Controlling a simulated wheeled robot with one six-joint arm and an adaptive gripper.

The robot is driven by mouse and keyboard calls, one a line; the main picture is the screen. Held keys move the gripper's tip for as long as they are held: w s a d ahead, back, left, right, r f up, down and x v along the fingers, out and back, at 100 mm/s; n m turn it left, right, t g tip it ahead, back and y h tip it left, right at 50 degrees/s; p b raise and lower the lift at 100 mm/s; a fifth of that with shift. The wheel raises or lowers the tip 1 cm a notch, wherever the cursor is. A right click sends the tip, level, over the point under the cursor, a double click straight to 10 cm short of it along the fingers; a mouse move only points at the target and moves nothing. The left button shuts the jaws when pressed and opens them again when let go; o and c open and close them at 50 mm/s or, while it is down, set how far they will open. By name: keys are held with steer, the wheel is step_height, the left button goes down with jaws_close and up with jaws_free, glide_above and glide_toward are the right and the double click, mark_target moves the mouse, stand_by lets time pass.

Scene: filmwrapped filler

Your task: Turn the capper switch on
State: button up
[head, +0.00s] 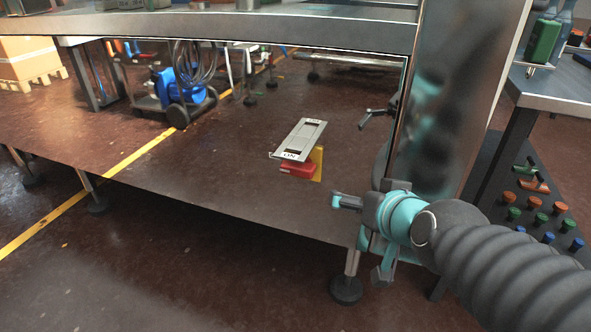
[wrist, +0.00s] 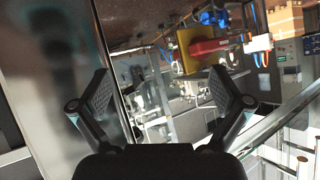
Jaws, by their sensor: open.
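The capper switch (head: 302,140) shows in the head view as a tilted silver plate with a long slot and lettering at both ends. The near end seems to read ON. A dark patch lies in the slot near that end; I cannot tell the switch's state. A red block (head: 298,169) and a yellow plate (head: 317,163) are beneath it. A red block (wrist: 208,47) and yellow plate (wrist: 187,50) also show in the wrist view, beyond the fingertips. My gripper (head: 362,238) is open and empty, to the right and in front of the switch, apart from it.
A shiny steel post (head: 440,95) stands right beside my gripper, with a dark lever (head: 376,113) at its left. A steel beam (head: 230,25) crosses above the switch. A panel of coloured knobs (head: 540,205) is at the right. Space left of the switch looks clear.

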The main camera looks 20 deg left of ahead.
steer(key=w+a+r+t+y, duration=0.1)
steer(key=w+a+t, duration=0.15)
steer(key=a, duration=0.45)
steer(key=m+t+h+b, duration=0.2)
steer(key=m+t+h, duration=0.25)
steer(key=h, duration=0.35)
glide_toward(295, 172)
steer(key=shift+n+t, duration=0.3)
steer(key=shift+n, duration=0.15)
steer(key=w, duration=0.7)
steer(key=w+d, duration=0.1)
steer(key=w, duration=0.3)
steer(key=shift+w+f, duration=0.2)
steer(key=shift+f, duration=0.1)
steer(key=c, duration=1.1)
